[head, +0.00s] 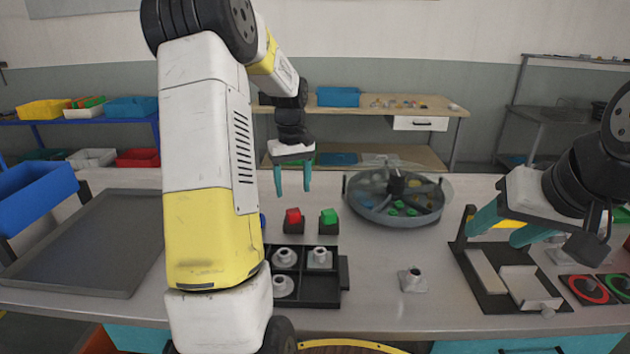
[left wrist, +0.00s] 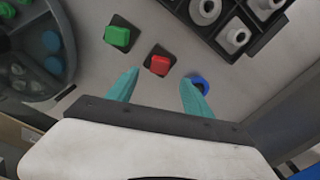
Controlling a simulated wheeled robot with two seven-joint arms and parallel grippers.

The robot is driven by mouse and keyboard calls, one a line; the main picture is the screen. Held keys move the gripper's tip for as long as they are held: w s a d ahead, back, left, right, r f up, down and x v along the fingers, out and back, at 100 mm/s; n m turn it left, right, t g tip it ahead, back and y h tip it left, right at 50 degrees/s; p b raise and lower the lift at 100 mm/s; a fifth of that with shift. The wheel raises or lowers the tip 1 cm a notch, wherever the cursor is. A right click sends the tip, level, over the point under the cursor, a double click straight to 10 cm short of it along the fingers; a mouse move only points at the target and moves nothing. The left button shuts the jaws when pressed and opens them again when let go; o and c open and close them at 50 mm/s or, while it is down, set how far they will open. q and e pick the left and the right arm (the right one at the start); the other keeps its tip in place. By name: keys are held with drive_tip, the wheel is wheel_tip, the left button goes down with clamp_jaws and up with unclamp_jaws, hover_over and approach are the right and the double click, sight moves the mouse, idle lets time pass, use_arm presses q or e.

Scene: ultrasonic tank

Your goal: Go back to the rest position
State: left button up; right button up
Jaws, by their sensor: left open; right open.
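My left gripper (head: 293,178) is open and empty, raised above the back part of the table with its teal fingers pointing down. It also shows in the left wrist view (left wrist: 160,95), with a red button (left wrist: 159,65) and a green button (left wrist: 117,36) beyond its fingertips. In the head view the red button (head: 293,216) and the green button (head: 328,217) stand below and to the right of it. My right gripper (head: 497,229) is open over the right part of the table, near a black fixture. Nothing shows between its fingers.
A black tray (head: 345,273) holds several grey flanged parts; a similar part (head: 412,280) lies to its right. A round divided tank (head: 398,215) stands behind. A black fixture (head: 500,297) and red and green rings (head: 590,289) lie right. A flat grey tray (head: 85,245) lies left.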

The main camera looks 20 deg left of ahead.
use_arm(q)
drive_tip(key=s+d+r+m+t, duration=0.35)
drive_tip(key=s+d+r, duration=0.35)
drive_tip(key=s+r, duration=0.35)
drive_tip(key=s+d+r+m+t+h, duration=0.1)
drive_tip(key=s+d+m, duration=0.1)
drive_tip(key=s, duration=0.5)
drive_tip(key=s+d+r+m+t+h, duration=0.1)
drive_tip(key=s+d+m, duration=0.1)
drive_tip(key=s+d, duration=0.2)
drive_tip(key=s, duration=0.3)
drive_tip(key=shift+d+t, duration=0.25)
drive_tip(key=shift+t, duration=0.1)
